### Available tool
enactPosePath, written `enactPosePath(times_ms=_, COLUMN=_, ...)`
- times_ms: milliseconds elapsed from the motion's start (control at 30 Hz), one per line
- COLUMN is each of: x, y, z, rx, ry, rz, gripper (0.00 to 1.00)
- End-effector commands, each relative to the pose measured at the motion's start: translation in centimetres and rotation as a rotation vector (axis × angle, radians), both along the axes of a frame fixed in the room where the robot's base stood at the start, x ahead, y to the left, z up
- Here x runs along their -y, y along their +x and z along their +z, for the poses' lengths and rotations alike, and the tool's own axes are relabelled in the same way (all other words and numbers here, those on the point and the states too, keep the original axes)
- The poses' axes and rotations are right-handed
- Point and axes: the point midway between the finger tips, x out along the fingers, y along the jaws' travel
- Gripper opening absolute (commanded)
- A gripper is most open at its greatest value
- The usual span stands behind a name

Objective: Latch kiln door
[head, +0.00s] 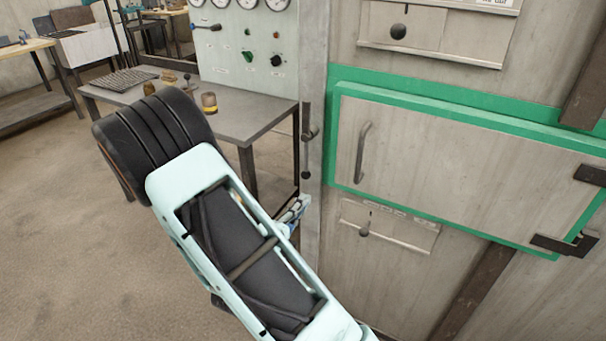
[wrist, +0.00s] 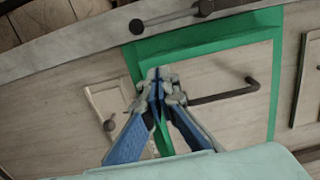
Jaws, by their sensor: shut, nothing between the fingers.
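The kiln door (head: 450,165) is a pale panel edged in green, with hinges at its right, and looks closed against the kiln front. Its dark bar handle (head: 362,152) is near its left edge; the handle also shows in the wrist view (wrist: 228,93). A dark latch lever (head: 306,150) hangs upright on the post left of the door. In the wrist view the lever (wrist: 170,18) runs across the top, with a ball at one end. My gripper (head: 301,205) is shut and empty, below the lever. In the wrist view its blue fingers (wrist: 159,82) meet in front of the green edge, apart from the handle.
Panels with black knobs sit above (head: 398,32) and below (head: 364,229) the door. A grey table (head: 240,115) with small items and a gauge panel (head: 245,45) stand left of the post. The floor at left is clear.

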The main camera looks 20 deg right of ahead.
Motion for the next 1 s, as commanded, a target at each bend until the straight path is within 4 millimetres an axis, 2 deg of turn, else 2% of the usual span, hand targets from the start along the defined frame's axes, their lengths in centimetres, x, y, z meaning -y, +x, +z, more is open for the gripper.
enactPosePath(times_ms=300, x=0.1, y=0.1, z=0.0, rx=0.001, ry=0.001, rz=-0.001, gripper=0.0)
enactPosePath(times_ms=467, x=1.3, y=1.0, z=-0.1, rx=0.001, ry=0.002, rz=-0.005, gripper=0.0)
enactPosePath(times_ms=867, x=7.7, y=6.3, z=-0.1, rx=0.004, ry=0.002, rz=-0.007, gripper=0.0)
enactPosePath(times_ms=1000, x=6.7, y=8.5, z=-0.1, rx=0.004, ry=0.003, rz=0.001, gripper=0.0)
